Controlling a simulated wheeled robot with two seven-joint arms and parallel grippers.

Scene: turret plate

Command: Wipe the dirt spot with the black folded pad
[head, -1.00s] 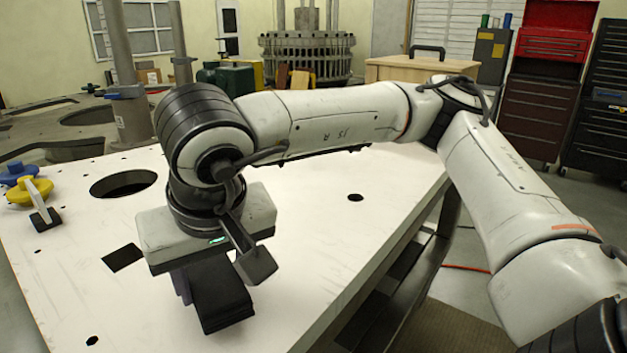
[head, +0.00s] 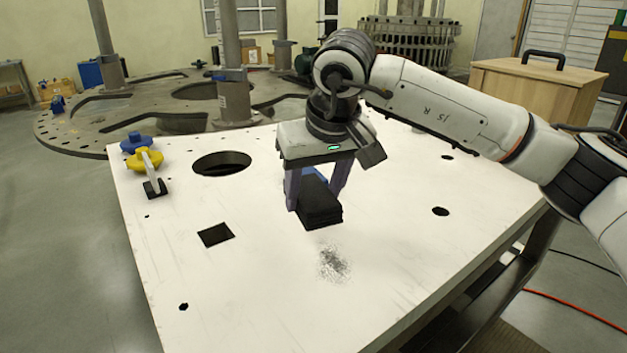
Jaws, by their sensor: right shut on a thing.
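A grey, speckled dirt spot (head: 333,263) lies on the white tabletop (head: 270,300), right of the square hole. The black folded pad (head: 320,208) is between the fingers of my right gripper (head: 317,190). The gripper is shut on it from above, with its fingers pointing down. The pad is just behind the dirt spot in the picture and does not cover it. I cannot tell whether the pad touches the tabletop. My left gripper is not in view.
The table has a large round hole (head: 222,163), a square hole (head: 216,235) and several small holes. Yellow (head: 145,160) and blue (head: 136,142) knobs stand at the left edge. A wooden box (head: 535,95) with a black handle is beyond the right side. The front of the tabletop is clear.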

